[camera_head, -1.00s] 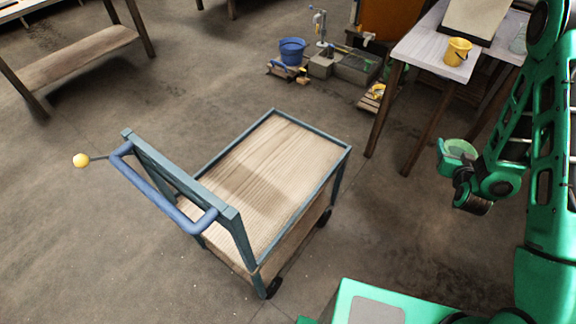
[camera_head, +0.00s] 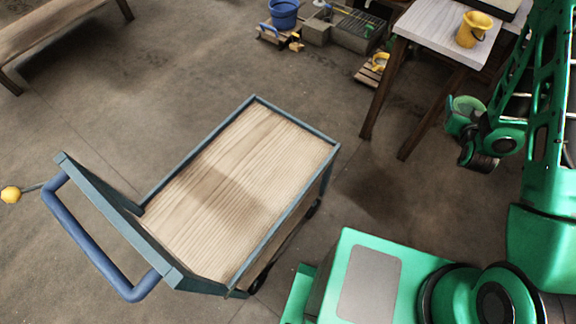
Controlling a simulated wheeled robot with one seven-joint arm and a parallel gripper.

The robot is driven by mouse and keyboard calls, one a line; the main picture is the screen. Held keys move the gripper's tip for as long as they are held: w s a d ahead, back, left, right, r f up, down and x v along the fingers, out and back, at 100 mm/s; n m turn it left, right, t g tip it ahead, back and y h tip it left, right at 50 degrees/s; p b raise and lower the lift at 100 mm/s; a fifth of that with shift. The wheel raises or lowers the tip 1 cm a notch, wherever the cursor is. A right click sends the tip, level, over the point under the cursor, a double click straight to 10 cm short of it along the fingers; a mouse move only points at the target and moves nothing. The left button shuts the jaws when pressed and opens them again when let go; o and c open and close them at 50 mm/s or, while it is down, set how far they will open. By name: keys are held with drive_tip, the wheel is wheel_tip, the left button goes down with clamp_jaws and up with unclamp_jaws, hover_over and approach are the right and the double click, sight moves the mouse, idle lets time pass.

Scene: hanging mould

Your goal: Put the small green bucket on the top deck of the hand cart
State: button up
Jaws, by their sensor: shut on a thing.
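The hand cart stands left of my body, with a bare wooden top deck (camera_head: 235,190) inside a low blue-grey rim and a blue push handle at its left end. The small green bucket (camera_head: 467,104) is at the end of my arm at the right, its pale green rim and inside facing up. My gripper (camera_head: 466,124) is shut on the bucket; the fingers are small and partly hidden. The bucket is off the floor, right of the cart and apart from it, near the table legs.
A table (camera_head: 435,35) at the upper right bears a yellow bucket (camera_head: 474,29). A blue bucket (camera_head: 284,13) stands among blocks and a grate at the back. A wooden bench (camera_head: 55,35) is at upper left. The floor between is clear. My green base is close to the cart's right side.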

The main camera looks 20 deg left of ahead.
drive_tip(key=shift+w+a, duration=0.1)
drive_tip(key=shift+a, duration=0.15)
drive_tip(key=s+a+f+n+g+y, duration=0.15)
drive_tip(key=s+a, duration=0.25)
drive_tip(key=a, duration=0.6)
drive_tip(key=s+a+f+n+y, duration=0.3)
drive_tip(key=s+a, duration=0.1)
drive_tip(key=a, duration=0.6)
drive_tip(key=s+a+f+n+y, duration=0.2)
drive_tip(key=s+a+y, duration=0.1)
drive_tip(key=a, duration=0.7)
drive_tip(key=s+a+r+n+g+y, duration=0.2)
drive_tip(key=s+a, duration=0.9)
drive_tip(key=a, duration=0.1)
drive_tip(key=s+a+r+n+g+y, duration=0.3)
drive_tip(key=s+a, duration=0.7)
drive_tip(key=a, duration=0.1)
hover_over(263, 141)
wheel_tip(263, 141, down, 7)
drive_tip(key=shift+w+f, duration=0.1)
drive_tip(key=shift+f, duration=1.85)
